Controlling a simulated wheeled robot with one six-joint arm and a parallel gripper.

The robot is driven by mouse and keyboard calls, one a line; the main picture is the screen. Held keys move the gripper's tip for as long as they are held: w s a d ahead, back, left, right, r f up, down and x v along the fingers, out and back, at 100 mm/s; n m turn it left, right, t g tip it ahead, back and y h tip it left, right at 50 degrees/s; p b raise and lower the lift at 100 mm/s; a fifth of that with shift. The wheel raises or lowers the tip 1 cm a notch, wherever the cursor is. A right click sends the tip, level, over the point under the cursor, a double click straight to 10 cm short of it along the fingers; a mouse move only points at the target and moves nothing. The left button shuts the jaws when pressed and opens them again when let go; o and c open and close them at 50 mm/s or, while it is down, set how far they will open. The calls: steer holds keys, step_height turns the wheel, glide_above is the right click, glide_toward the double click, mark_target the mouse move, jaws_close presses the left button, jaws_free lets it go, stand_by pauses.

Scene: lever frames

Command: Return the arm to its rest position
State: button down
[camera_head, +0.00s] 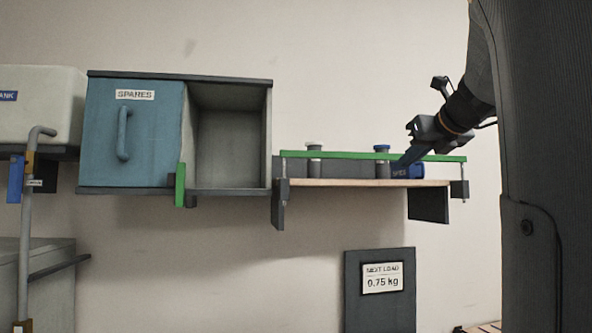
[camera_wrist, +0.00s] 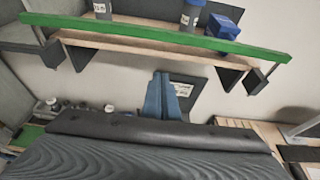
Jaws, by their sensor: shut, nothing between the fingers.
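My gripper (camera_head: 400,163) is at the upper right in the head view, its blue fingers pointing down and left. In that view the fingertips overlap the shelf's green bar and the blue box behind it; I cannot tell if they touch. In the wrist view my gripper (camera_wrist: 161,78) shows its blue fingers together with nothing between them, below the shelf in the picture. The upper arm is partly hidden by a dark column of mine at the right.
A wooden shelf (camera_head: 350,183) with a green bar (camera_head: 335,155) holds two grey canisters (camera_head: 314,168) and a blue box (camera_head: 408,172). A SPARES cabinet (camera_head: 150,165) is half open, its right bay empty. A NEXT LOAD 0.75 kg sign (camera_head: 381,278) is below.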

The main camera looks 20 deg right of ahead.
steer(key=w+a+f+n+g+y+b, duration=0.15)
steer(key=a+f+n, duration=0.45)
steer(key=f, duration=0.6)
steer(key=w+a+f+n+g+y, duration=0.1)
steer(key=w+a+f+n+g, duration=0.15)
steer(key=a+f+n, duration=0.7)
steer(key=w+a+f+n+g+y+b, duration=0.1)
steer(key=w+a+f+n+g, duration=0.15)
steer(key=f, duration=1.25)
steer(key=s+a+f+n+g, duration=0.2)
steer(key=s+a+f+n, duration=0.3)
steer(key=f+n, duration=0.2)
steer(key=s+a+f+n+g+b, duration=0.1)
steer(key=s+a+f+n, duration=0.4)
steer(key=f, duration=0.4)
steer(key=s+a+f+n+g, duration=0.2)
steer(key=s+a+f+n, duration=0.3)
steer(key=a+f+n, duration=0.2)
steer(key=shift+s+a+f+n+g, duration=0.3)
steer(key=shift+f+n, duration=0.25)
steer(key=shift+n, duration=0.25)
steer(key=shift+w, duration=0.1)
